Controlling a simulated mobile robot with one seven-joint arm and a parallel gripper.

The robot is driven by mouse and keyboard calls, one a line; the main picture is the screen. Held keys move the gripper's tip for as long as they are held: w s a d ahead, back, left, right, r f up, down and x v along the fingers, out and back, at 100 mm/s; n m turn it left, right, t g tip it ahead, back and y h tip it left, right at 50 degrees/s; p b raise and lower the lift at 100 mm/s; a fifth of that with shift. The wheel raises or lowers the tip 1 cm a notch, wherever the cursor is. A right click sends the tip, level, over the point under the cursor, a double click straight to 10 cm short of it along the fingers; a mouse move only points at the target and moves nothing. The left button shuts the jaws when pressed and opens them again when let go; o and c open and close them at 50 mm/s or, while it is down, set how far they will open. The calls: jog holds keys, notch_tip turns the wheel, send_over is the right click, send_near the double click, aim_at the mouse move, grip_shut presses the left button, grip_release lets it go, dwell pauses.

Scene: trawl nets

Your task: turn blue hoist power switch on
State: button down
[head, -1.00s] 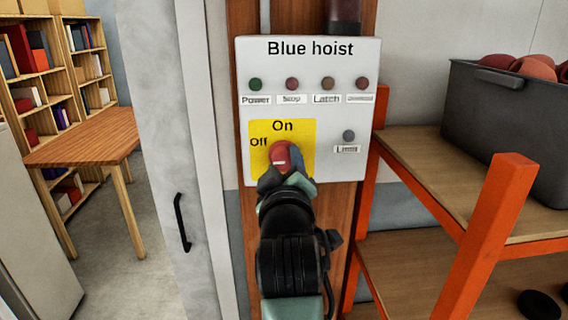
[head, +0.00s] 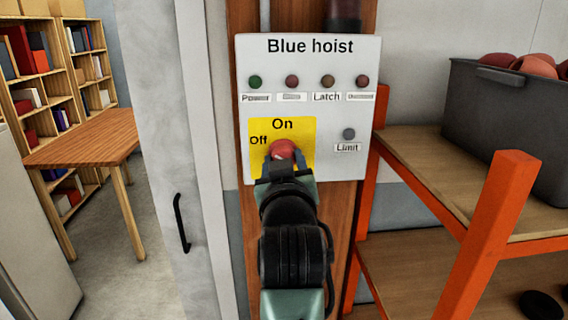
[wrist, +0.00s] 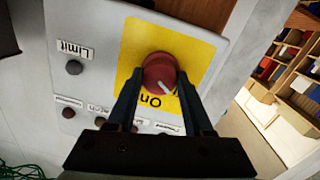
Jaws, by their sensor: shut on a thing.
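The Blue hoist panel (head: 360,60) is a light grey box on a wooden post. Its switch is a round red knob (head: 283,147) on a yellow plate (head: 305,130) marked "On" above and "Off" at upper left. My gripper (head: 283,157) is shut on the knob, with a finger on either side. In the wrist view the knob (wrist: 158,72) sits between the dark fingertips (wrist: 157,78). Its white mark slants towards the lower right, between the upside-down "On" and the right finger. That finger hides the "Off" area.
A row of small lamps, the leftmost green (head: 255,81), and a Limit button (head: 348,134) sit close to the knob. An orange-framed shelf (head: 495,200) with a dark bin (head: 500,120) stands close on the right. A door handle (head: 181,222) is at left.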

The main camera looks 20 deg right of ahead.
jog(key=m+y+b, duration=0.1)
jog(key=m, duration=0.9)
jog(key=shift+m, duration=0.3)
dwell(0.4)
jog(key=shift+c, duration=1.4)
grip_release()
